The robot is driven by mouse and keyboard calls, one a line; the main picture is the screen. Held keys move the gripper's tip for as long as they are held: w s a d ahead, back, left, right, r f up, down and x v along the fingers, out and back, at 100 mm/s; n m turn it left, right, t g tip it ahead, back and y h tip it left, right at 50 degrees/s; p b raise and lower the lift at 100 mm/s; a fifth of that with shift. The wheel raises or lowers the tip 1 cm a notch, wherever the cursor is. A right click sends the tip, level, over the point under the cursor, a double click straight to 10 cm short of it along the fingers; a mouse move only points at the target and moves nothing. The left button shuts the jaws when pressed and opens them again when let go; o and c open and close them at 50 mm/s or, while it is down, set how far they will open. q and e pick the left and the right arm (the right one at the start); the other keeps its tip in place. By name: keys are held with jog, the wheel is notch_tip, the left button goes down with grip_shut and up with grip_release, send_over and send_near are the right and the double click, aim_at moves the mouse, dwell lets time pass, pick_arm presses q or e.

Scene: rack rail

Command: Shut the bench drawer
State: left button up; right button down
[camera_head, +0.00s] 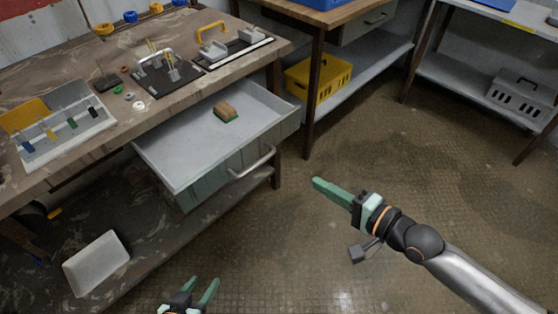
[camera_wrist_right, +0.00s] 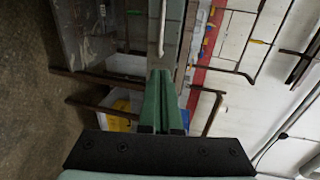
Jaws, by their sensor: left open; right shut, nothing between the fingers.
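The bench drawer (camera_head: 190,150) is pulled well out from under the wooden workbench in the head view. Its front carries a long light bar handle (camera_head: 252,163). A brush-like block with a tan top and green base (camera_head: 226,112) lies inside the drawer. My right gripper (camera_head: 316,181) is shut and empty, to the right of the drawer front and apart from it, over the open floor. Its closed fingers also show in the right wrist view (camera_wrist_right: 161,90). My left gripper (camera_head: 202,286) is open and empty at the bottom edge, below the drawer front.
The bench top (camera_head: 150,110) holds a grey tray (camera_head: 70,130), dark boards with handles and small rings. A white bin (camera_head: 97,263) sits on the lower shelf. A second bench with a yellow crate (camera_head: 318,82) stands behind. The floor in front of the drawer is clear.

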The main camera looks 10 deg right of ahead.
jog(key=b, duration=0.2)
send_near(270, 156)
jog(key=x, duration=0.5)
jog(key=shift+w+a+f, duration=0.1)
jog(key=shift+w, duration=0.1)
pick_arm(q)
jog(key=shift+s+a+f, duration=0.15)
jog(key=shift+f, duration=0.25)
jog(key=shift+s+a+f, duration=0.1)
jog(key=shift+s+f, duration=0.05)
jog(key=shift+f, duration=0.25)
pick_arm(e)
jog(key=shift+w+a+f, duration=0.15)
jog(key=shift+w+a, duration=0.25)
jog(key=shift+w, duration=0.15)
pick_arm(q)
jog(key=shift+f, duration=0.1)
